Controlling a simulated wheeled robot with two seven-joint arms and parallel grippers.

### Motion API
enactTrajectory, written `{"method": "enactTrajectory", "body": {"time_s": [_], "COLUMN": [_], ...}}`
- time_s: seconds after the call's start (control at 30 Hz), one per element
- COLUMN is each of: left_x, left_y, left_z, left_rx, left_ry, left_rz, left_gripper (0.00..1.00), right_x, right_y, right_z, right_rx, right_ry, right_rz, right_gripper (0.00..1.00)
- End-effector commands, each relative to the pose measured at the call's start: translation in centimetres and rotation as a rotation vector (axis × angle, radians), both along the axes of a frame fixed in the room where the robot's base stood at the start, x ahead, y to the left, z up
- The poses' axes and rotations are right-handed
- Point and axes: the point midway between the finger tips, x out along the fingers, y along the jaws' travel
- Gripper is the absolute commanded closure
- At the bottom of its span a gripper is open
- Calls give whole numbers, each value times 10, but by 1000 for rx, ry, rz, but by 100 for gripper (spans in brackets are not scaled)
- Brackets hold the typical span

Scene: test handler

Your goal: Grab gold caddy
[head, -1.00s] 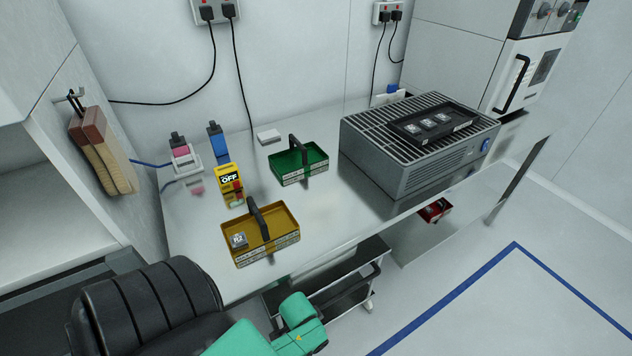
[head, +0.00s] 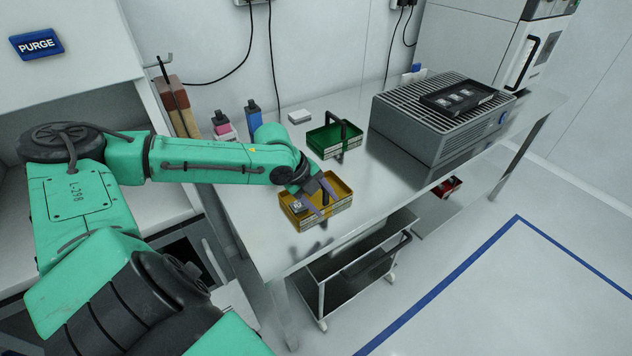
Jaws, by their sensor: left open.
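The gold caddy (head: 341,188) sits on the metal table near its front left part. It is a shallow open tray with a dark handle and a small labelled item at its left end. My left gripper (head: 320,203) is over the caddy, fingers pointing down around the handle area. Its jaws are open. The wrist hides much of the handle, and I cannot tell whether the fingers touch it. My right gripper does not show.
A green caddy (head: 322,140) stands just behind the gold one. A grey grilled unit (head: 427,140) with a black tray (head: 470,98) on top stands to the right. Bottles (head: 253,118) stand at the back left. A cart (head: 345,285) and a red caddy (head: 447,186) are below.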

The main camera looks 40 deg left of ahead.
Motion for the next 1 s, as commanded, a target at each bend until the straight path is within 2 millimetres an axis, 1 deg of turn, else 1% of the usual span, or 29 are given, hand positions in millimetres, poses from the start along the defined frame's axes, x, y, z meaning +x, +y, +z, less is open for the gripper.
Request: {"method": "enactTrajectory", "body": {"time_s": [0.03,0.1,0.2,0.27,0.37,0.5,0.57,0.7,0.87,1.0], "left_x": [3,5,6,7,15,35,42,52,57,64], "left_y": [27,56,80,85,82,74,73,70,70,66], "left_z": [23,50,76,78,62,28,16,7,0,-16], "left_rx": [44,77,103,107,105,99,98,100,104,100], "left_ry": [-39,-92,-148,-161,-158,-157,-158,-164,-163,-162], "left_rz": [4,14,33,36,34,34,38,35,37,39], "left_gripper": [44,44,44,44,44,44,44,44,44,44], "right_x": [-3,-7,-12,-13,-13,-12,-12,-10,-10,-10], "right_y": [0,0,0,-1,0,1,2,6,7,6], "right_z": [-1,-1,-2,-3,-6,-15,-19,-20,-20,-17], "right_rx": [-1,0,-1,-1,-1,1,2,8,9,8], "right_ry": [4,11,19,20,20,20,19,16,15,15], "right_rz": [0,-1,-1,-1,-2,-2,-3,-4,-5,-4], "right_gripper": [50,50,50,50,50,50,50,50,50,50]}}
